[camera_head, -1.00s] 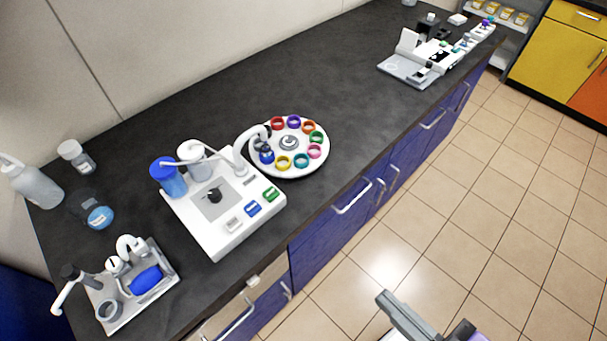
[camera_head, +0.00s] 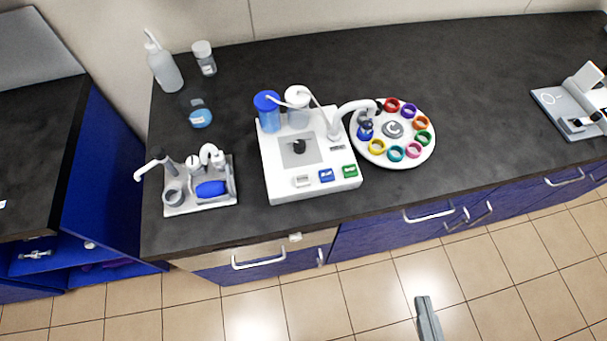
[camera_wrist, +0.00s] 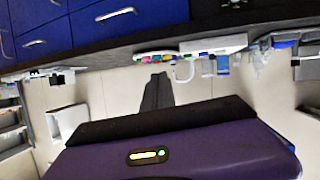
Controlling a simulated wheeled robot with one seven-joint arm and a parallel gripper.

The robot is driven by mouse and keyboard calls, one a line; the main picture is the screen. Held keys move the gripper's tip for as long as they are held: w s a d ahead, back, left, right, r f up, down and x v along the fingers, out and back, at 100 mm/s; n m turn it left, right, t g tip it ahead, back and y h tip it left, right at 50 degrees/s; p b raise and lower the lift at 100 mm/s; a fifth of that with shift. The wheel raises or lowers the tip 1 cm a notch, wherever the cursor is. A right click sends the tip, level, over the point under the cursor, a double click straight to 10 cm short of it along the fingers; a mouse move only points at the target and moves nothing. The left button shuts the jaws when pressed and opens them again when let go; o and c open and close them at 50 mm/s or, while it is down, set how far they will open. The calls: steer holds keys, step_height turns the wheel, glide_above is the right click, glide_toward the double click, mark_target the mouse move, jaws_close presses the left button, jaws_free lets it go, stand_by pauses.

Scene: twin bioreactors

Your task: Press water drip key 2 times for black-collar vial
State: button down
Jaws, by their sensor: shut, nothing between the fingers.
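The white dispenser (camera_head: 285,185) stands on the dark counter. Its front has a grey-white key (camera_head: 302,181), a blue key (camera_head: 326,175) and a green key (camera_head: 349,170); their labels are too small to read. A white round carousel (camera_head: 425,150) with several coloured collars sits at its right. A blue vial (camera_head: 366,130) is below the white spout (camera_head: 357,106). A dark collar (camera_head: 378,104) shows partly behind the spout, perhaps the black-collar vial. My gripper (camera_wrist: 158,80) is shut and empty in the wrist view, away from the dispenser and keys.
A small tray (camera_head: 205,206) with a blue item stands left of the dispenser. A wash bottle (camera_head: 163,68), a clear jar (camera_head: 204,58) and a blue-labelled jar (camera_head: 199,115) stand behind. A grey device (camera_head: 570,105) is far right.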

steer(key=w+a+f+n+g+y+p, duration=0.1)
steer(key=w+a+f+n+g+y, duration=0.2)
steer(key=w, duration=0.6)
step_height(320, 180, up, 10)
steer(key=f+n+g+y+p, duration=0.1)
steer(key=n+g+y+p, duration=0.4)
steer(key=n, duration=1.1)
glide_above(306, 181)
steer(key=b, duration=0.1)
steer(key=g, duration=0.1)
steer(key=shift+r+h, duration=0.2)
steer(key=shift+h, duration=0.1)
step_height(306, 181, down, 7)
steer(key=b, duration=0.6)
steer(key=shift+f+b, duration=0.75)
steer(key=shift+f, duration=0.15)
steer(key=shift+f, duration=0.1)
